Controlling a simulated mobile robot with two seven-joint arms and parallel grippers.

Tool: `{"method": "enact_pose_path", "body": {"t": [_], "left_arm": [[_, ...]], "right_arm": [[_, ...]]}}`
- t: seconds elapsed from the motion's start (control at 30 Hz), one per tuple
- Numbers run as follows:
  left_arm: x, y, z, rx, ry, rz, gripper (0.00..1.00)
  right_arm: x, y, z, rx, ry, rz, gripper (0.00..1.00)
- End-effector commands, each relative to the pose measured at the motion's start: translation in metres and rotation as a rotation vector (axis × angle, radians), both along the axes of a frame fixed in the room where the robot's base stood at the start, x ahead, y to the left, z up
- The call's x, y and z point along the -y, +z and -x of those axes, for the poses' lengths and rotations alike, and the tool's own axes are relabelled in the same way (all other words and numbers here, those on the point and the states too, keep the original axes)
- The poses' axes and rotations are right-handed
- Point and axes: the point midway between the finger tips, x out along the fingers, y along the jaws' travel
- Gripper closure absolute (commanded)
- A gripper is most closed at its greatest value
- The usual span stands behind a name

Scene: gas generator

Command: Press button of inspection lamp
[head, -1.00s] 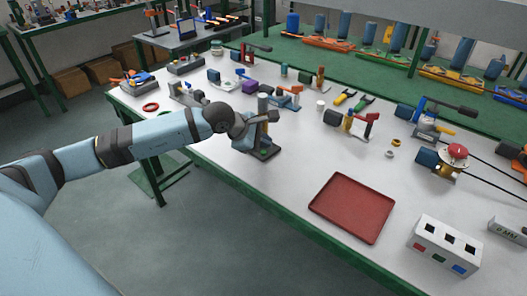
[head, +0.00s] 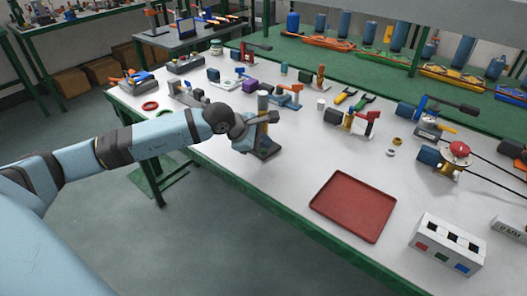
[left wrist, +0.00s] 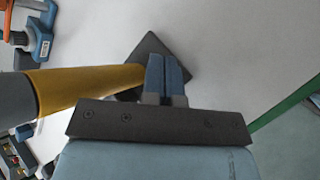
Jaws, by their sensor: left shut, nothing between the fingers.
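The inspection lamp appears to be the device with a dark flat base (head: 268,151) and a grey upright post (head: 263,101), near the front edge of the bench. My left gripper (head: 268,117) is in front of it and hides much of its middle. In the left wrist view, my left gripper (left wrist: 166,70) has its two blue-grey fingers together and empty. The fingertips overlap the dark base (left wrist: 150,46) in that view. I see no button, and contact cannot be told. My right gripper is not in view.
The white bench (head: 300,150) has free room right of the lamp, up to a red tray (head: 352,206). A white box with square holes (head: 448,243) stands at the front right. Several clamps and tools stand behind. The green front edge (head: 310,232) is close.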

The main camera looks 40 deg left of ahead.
Motion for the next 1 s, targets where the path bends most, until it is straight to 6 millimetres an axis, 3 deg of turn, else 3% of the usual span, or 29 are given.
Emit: {"method": "enact_pose_path", "body": {"t": [1.0], "left_arm": [[-0.0001, -0.0086, 0.0, 0.0, 0.0, 0.0, 1.0]], "right_arm": [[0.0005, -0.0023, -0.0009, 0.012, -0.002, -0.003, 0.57]]}}
